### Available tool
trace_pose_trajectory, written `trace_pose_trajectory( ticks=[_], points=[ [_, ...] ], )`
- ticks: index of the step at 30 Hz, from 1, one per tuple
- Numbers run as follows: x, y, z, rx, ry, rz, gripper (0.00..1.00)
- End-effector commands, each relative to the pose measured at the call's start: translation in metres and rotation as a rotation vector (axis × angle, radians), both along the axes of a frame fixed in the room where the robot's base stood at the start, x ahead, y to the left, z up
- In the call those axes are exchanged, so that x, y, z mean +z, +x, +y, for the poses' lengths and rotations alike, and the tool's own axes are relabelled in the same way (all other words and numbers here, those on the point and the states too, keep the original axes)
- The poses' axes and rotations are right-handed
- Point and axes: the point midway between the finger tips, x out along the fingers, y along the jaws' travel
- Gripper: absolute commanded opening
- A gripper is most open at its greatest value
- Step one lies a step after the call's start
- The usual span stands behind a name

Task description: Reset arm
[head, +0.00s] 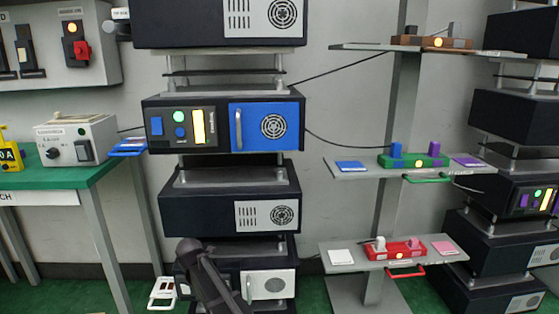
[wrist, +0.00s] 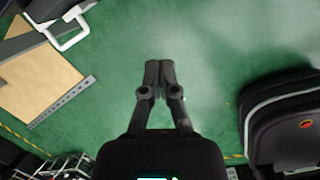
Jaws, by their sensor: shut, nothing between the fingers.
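My gripper (wrist: 159,72) shows in the wrist view, pointing at the green floor (wrist: 205,45). Its two black fingers meet at the tips, and nothing is between them. In the head view a dark part of my arm (head: 205,275) rises at the bottom, in front of the lowest black unit of the middle rack. The fingertips cannot be made out in that view. No fixture touches the gripper in the wrist view.
A black unit with a blue door (head: 262,127) sits in the middle rack. A green-topped bench (head: 60,180) stands left. In the wrist view, a brown board (wrist: 40,80) lies left and a black rounded object (wrist: 285,120) right.

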Motion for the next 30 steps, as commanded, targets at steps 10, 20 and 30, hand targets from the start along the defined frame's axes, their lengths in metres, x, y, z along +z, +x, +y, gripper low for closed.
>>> trace_pose_trajectory(
  ticks=[10,20,30],
  points=[
    [0.005,-0.014,-0.129,-0.637,0.094,0.039,0.0],
    [0.009,-0.042,-0.236,-1.25,0.17,0.062,0.0],
    [0.013,-0.088,-0.331,-1.881,0.233,0.07,0.0]
  ],
)
